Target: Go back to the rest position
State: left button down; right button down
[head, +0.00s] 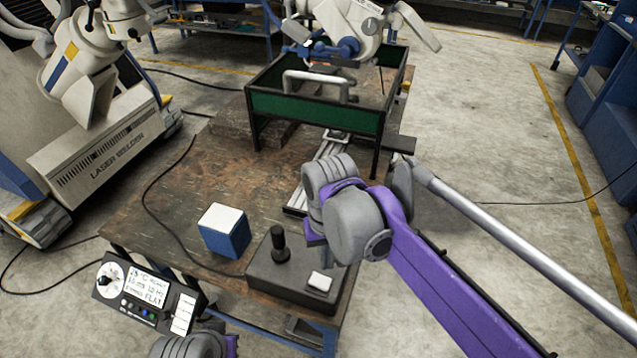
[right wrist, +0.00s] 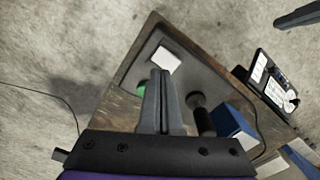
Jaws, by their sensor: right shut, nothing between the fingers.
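My right gripper (right wrist: 159,75) is shut and empty in the right wrist view, its two fingers together above the dark control box (right wrist: 190,72). The box carries a black joystick (head: 280,244) and a white button (head: 319,281). A green spot (right wrist: 141,88) shows beside the fingers in the right wrist view. Part of my left arm shows at the bottom edge of the head view; its gripper cannot be made out.
A blue box with a white top (head: 223,229) stands on the worn wooden table (head: 180,200). A green-walled frame (head: 315,108) stands at the back. A control panel with a display (head: 148,287) is at the front left.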

jog(key=s+d+f+m+t+p, duration=0.1)
jog(key=s+d+f+t, duration=0.1)
jog(key=s+d, duration=0.3)
jog(key=s+d+f+m+t+p, duration=0.1)
jog(key=s+d+f+t, duration=0.2)
jog(key=s+d, duration=0.3)
jog(key=d+f, duration=0.1)
jog(key=d, duration=0.4)
jog(key=shift+s+f+p, duration=0.15)
jog(key=shift+s+p, duration=0.1)
jog(key=shift+p, duration=0.05)
